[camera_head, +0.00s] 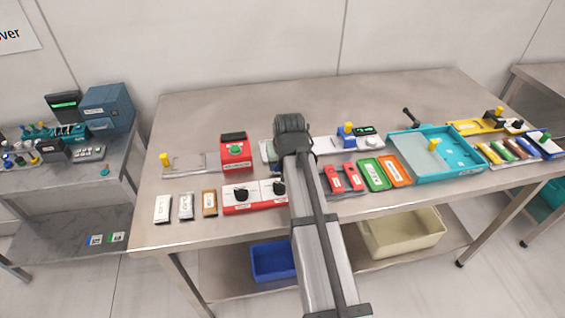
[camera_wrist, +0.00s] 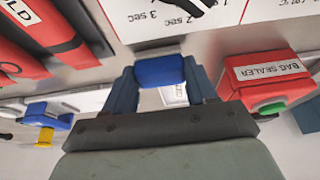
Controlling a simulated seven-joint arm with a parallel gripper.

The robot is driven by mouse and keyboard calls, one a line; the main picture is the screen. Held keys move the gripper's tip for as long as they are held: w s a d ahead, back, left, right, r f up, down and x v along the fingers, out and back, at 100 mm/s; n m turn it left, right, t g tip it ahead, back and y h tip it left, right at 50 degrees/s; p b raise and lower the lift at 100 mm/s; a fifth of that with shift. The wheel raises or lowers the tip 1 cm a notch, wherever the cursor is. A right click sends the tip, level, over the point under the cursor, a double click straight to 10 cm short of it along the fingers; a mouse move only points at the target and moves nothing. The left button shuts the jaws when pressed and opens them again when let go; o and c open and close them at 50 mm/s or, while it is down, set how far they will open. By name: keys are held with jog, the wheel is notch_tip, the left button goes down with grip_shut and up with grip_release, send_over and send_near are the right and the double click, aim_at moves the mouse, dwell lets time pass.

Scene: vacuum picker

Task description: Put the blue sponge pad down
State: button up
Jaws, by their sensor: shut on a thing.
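The blue sponge pad (camera_wrist: 160,70) is a small rounded block between the two blue fingers of my gripper (camera_wrist: 160,76) in the wrist view. The gripper is shut on it, with a finger touching each end. The pad appears to be above the table, near the red bag sealer (camera_wrist: 268,78) and the white dial panel (camera_wrist: 165,18). In the head view, my arm and the dark hand (camera_head: 291,126) cover the fingers and the pad. They are over the middle of the steel table (camera_head: 215,110).
The red sealer (camera_head: 236,152) and dial panel (camera_head: 240,207) lie left of my arm. Red pouches (camera_head: 333,178), green (camera_head: 373,174) and orange (camera_head: 394,170) pouches, and a teal tray (camera_head: 450,174) lie right. The table's back left is clear. A blue bin (camera_head: 272,262) stands below.

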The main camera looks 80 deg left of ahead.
jog(key=shift+f, duration=0.1)
jog(key=o, duration=1.1)
jog(key=v, duration=1.2)
jog(key=shift+w, duration=0.1)
